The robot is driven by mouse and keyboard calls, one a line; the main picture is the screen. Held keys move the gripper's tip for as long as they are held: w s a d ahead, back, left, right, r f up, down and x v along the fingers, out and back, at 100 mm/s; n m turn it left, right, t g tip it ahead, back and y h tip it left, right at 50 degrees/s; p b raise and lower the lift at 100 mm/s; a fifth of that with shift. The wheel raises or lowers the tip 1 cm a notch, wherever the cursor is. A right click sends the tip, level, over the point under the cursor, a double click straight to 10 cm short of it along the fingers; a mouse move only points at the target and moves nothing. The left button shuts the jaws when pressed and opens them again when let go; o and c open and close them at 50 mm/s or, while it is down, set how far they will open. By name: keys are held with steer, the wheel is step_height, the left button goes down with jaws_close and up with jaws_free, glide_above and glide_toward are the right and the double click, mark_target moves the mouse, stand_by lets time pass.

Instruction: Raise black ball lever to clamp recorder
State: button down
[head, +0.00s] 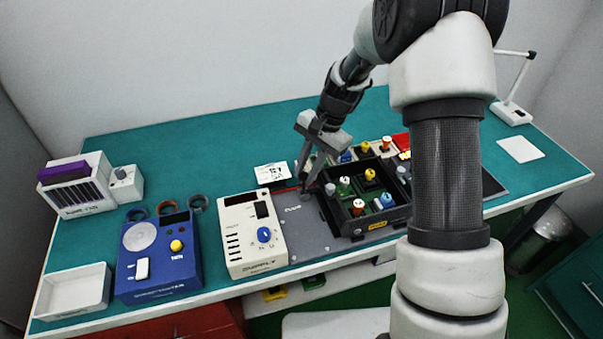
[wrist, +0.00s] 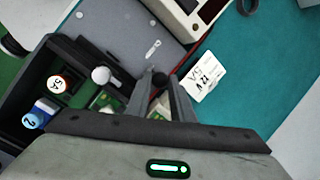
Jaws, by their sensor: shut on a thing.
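My gripper (head: 306,188) reaches down at the left back corner of an open black box (head: 345,228) that sits on a grey plate. In the wrist view my gripper (wrist: 161,88) has its two fingers closed on the black ball (wrist: 160,80) of the lever. The lever's shaft is mostly hidden by the fingers. The ball is too small and covered to make out in the head view. I cannot tell for certain which object is the recorder; the black box beside the lever holds several boards with coloured, labelled knobs.
The grey plate (head: 296,222) has bare room left of the box. A cream supply unit (head: 240,213) and a blue tester (head: 137,267) stand further left. A printed white card (head: 271,172) lies behind the plate. A white tray (head: 60,308) is at the far left.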

steer(key=shift+d, duration=0.1)
steer(key=c, duration=1.5)
jaws_free()
steer(key=shift+c, duration=0.2)
steer(key=v, duration=1.7)
steer(key=shift+r+p, duration=0.2)
steer(key=shift+p, duration=0.1)
steer(key=shift+w+d, duration=0.1)
